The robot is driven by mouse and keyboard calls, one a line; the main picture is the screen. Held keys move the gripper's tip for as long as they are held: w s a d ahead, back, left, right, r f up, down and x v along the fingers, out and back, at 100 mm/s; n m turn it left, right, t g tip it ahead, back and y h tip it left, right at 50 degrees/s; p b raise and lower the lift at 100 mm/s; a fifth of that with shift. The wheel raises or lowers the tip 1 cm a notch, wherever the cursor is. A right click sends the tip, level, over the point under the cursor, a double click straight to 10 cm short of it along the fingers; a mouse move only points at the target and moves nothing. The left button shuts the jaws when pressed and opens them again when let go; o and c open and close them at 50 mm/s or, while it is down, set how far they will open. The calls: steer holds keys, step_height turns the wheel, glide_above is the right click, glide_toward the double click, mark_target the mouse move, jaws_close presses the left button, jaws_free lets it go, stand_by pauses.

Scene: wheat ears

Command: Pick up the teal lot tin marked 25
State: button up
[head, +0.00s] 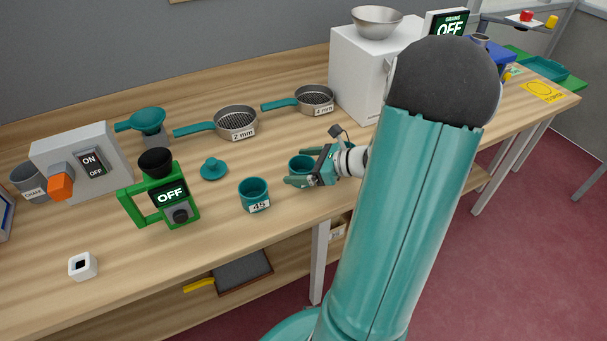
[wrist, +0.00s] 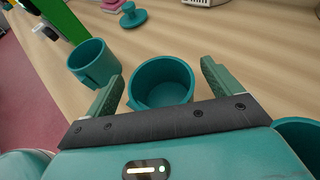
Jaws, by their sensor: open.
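A teal tin (wrist: 162,100) stands between the two fingers of my gripper (wrist: 163,74) in the wrist view, with gaps at its sides. No number shows on it. In the head view my open gripper (head: 306,171) partly covers this tin (head: 300,160). A second teal tin (head: 255,190), marked 45, stands to its left, apart from the gripper; it also shows in the wrist view (wrist: 94,64). A third teal tin (wrist: 302,136) is cut off at the right of the wrist view. No label reading 25 is visible.
A teal lid-like piece (head: 213,168) and a green device (head: 165,203) reading OFF stand to the left. Sieves marked 2 mm (head: 236,122) and 4 mm (head: 315,98) lie behind. A white machine (head: 358,75) stands back right. The bench front is mostly clear.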

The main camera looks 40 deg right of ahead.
steer(key=c, duration=1.1)
steer(key=shift+r, duration=0.1)
